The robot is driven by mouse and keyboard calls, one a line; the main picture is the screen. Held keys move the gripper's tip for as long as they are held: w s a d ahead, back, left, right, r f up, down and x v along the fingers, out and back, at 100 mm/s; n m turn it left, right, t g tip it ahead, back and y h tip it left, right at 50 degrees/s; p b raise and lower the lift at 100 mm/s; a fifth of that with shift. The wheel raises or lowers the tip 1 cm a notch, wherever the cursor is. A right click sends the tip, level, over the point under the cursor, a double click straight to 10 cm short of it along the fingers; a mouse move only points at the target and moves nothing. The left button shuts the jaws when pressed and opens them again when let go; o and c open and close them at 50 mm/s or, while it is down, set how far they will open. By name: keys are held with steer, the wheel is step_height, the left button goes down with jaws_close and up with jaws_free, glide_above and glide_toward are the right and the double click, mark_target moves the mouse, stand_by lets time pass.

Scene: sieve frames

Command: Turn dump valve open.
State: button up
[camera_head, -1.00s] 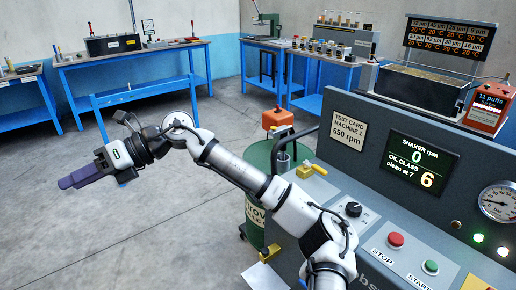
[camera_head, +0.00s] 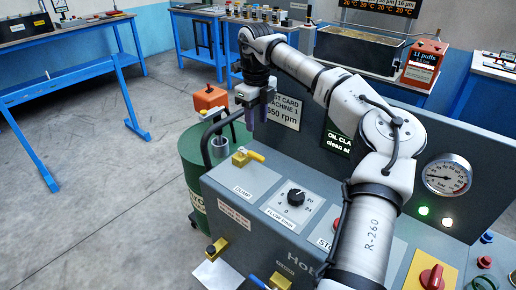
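The dump valve is a brass body with a yellow lever (camera_head: 256,156), on the sloped grey panel above a plate marked DUMP (camera_head: 242,190). The lever points to the right and slightly down in the picture. My gripper (camera_head: 258,122) points down above and behind the lever, in front of the machine's upright back panel. It is apart from the lever and holds nothing that I can see. Its dark purple fingers are small and overlap in this view, so I cannot tell whether they are open or shut.
A flow dial (camera_head: 295,197) sits right of the valve. A green drum (camera_head: 205,160) with a black hose and an orange box (camera_head: 210,98) stands left of the console. A brass fitting (camera_head: 216,247) and a blue-handled valve (camera_head: 268,283) are on the front. My arm covers part of the panel.

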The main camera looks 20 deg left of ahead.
mark_target(257, 155)
step_height(257, 155, down, 12)
steer(key=shift+r+p, duration=0.25)
steer(key=shift+p, duration=0.9)
steer(key=shift+c, duration=0.3)
jaws_close()
